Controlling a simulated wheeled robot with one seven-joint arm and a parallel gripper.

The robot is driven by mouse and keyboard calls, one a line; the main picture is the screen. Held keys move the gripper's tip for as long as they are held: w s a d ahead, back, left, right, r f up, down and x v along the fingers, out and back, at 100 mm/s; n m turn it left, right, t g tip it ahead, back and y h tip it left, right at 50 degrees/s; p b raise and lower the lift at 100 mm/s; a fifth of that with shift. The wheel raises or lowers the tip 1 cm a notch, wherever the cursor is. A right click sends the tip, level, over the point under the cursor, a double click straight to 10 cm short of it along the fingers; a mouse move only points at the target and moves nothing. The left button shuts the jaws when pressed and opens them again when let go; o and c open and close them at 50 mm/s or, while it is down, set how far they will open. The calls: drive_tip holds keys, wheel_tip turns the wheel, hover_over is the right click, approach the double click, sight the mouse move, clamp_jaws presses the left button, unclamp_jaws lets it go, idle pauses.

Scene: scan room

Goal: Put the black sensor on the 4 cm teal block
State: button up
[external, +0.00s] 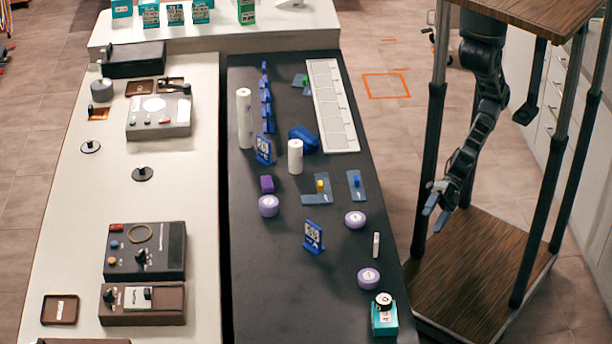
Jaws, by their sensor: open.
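A teal block (384,320) with a white label stands at the near right corner of the dark table. A small round black piece with a pale top (384,300), which may be the black sensor, appears to rest on its top. My gripper (435,214) has blue fingertips and is open and empty. It hangs off the dark table's right edge, apart from the teal block.
Purple round pieces, the nearest (368,278) close to the teal block, and a small white upright piece (376,245) stand on the dark table (270,290). A blue tag stand (313,237) is farther left. The table's near left area is clear.

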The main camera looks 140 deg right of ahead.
drive_tip(key=s+d+r+m+t+h, duration=0.1)
drive_tip(key=s+d+r+m, duration=0.2)
drive_tip(key=s+r+m, duration=0.8)
drive_tip(key=s+m, duration=0.3)
drive_tip(key=m, duration=0.1)
drive_tip(key=shift+d, duration=0.4)
